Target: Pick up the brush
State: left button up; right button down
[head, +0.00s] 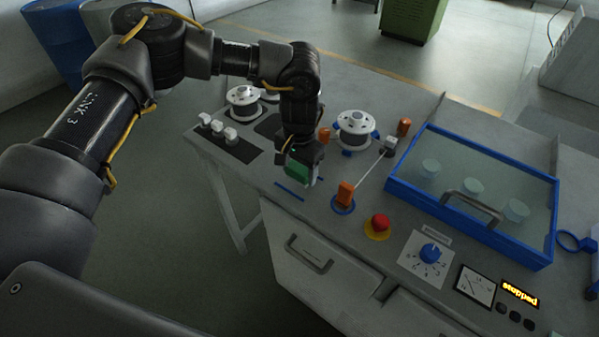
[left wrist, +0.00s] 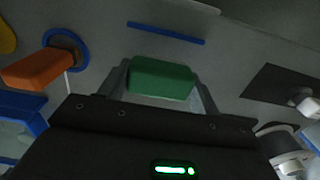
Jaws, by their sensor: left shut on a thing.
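The brush (head: 298,170) shows as a green block at the end of my left arm in the head view. In the left wrist view the green block (left wrist: 161,78) sits between the two grey fingers. My left gripper (head: 304,177) is shut on it, pointing down over the front left part of the grey bench. Bristles are not visible in either view. I cannot tell whether the block touches the bench top. My right gripper is not in view.
A blue strip (head: 290,191) lies close by on the bench (head: 330,225). An orange post (head: 345,194), a red button (head: 380,223) and a spool (head: 355,128) stand to the right. White switches (head: 217,128) are left. A blue-framed glass case (head: 470,190) is farther right.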

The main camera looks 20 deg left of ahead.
pick_arm(q)
jog(key=s+d+r+b, duration=0.5)
jog(key=s+d+r, duration=0.5)
jog(key=r, duration=0.2)
